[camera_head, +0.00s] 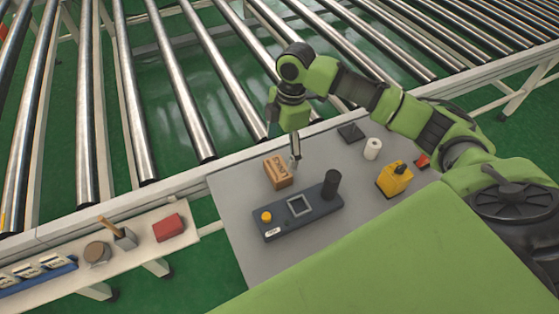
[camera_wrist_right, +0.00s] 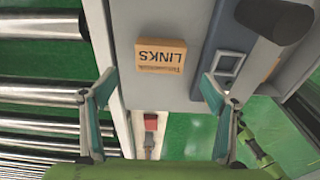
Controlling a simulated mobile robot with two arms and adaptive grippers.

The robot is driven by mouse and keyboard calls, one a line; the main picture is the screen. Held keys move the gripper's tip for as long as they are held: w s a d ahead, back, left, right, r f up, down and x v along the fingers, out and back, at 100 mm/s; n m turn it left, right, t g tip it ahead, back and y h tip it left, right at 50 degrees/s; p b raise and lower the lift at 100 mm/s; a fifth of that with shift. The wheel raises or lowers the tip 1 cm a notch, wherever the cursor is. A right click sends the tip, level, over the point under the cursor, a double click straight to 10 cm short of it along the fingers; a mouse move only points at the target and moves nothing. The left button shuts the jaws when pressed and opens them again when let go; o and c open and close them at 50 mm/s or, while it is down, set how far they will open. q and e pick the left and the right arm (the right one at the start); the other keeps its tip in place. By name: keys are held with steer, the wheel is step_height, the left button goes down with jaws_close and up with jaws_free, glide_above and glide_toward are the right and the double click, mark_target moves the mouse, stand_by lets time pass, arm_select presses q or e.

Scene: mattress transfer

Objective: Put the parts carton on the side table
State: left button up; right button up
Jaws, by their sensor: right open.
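The parts carton (camera_head: 278,171) is a small brown box standing on the grey work table (camera_head: 226,205), near its back left edge. In the right wrist view the carton (camera_wrist_right: 161,57) shows the word LINKS and appears ahead, between the lines of the two fingers. My right gripper (camera_head: 295,157) points down just right of the carton in the head view; in its own view the gripper (camera_wrist_right: 160,90) is open with nothing between its fingers. I cannot tell if a finger touches the carton. My left gripper is not in view.
A control box (camera_head: 298,208) with a dark cylinder (camera_head: 331,184) stands close in front of the carton. A white roll (camera_head: 373,149) and a yellow device (camera_head: 395,179) stand to the right. A narrow bench (camera_head: 148,250) at left holds a red box (camera_head: 168,227) and tools. A roller conveyor (camera_head: 185,85) runs behind.

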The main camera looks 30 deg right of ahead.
steer(key=shift+d+r, duration=0.2)
steer(key=shift+r, duration=1.35)
steer(key=shift+a+f, duration=0.1)
